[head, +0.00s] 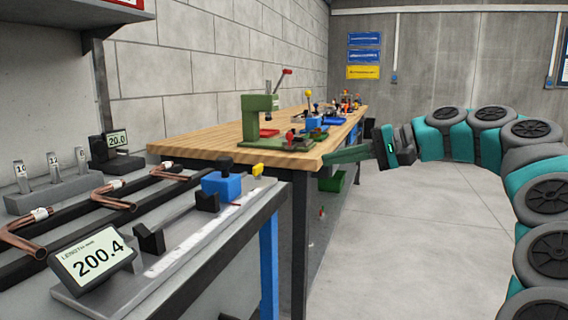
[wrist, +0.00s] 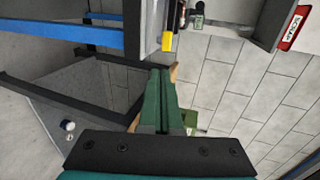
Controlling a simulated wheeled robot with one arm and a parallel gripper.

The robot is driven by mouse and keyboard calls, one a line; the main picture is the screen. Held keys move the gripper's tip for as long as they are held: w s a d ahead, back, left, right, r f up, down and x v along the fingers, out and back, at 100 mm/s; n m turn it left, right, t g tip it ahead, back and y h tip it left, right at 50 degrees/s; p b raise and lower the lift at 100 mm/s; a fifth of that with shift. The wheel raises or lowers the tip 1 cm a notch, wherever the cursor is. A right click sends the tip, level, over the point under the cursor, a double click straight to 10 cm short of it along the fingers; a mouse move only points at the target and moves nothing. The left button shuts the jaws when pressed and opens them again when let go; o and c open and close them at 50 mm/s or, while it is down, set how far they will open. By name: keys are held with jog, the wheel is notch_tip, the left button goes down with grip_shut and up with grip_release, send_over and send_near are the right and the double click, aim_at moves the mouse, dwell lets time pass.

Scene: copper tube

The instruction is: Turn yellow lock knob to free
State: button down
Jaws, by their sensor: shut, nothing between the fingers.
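The yellow lock knob (head: 258,169) sticks out on the right side of a blue block (head: 221,185) on the measuring rail (head: 200,240) of the near bench. In the wrist view the yellow knob (wrist: 167,41) lies just beyond my fingertips in the picture. My gripper (head: 326,158) is to the right of the knob, with a visible gap between them. Its green fingers also show in the wrist view (wrist: 160,72), pressed together with nothing held. The knob's exact turn angle is too small to read.
Bent copper tubes (head: 115,198) lie on black bars to the left. A wooden workbench (head: 200,147) with a green press (head: 262,118) stands behind. Floor to the right is free beyond my arm.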

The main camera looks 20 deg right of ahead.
jog(key=p, duration=0.1)
send_near(262, 168)
jog(key=x, duration=0.5)
jog(key=shift+f, duration=0.2)
jog(key=shift+w+a, duration=0.4)
jog(key=shift+a, duration=0.2)
jog(key=shift+d, duration=0.15)
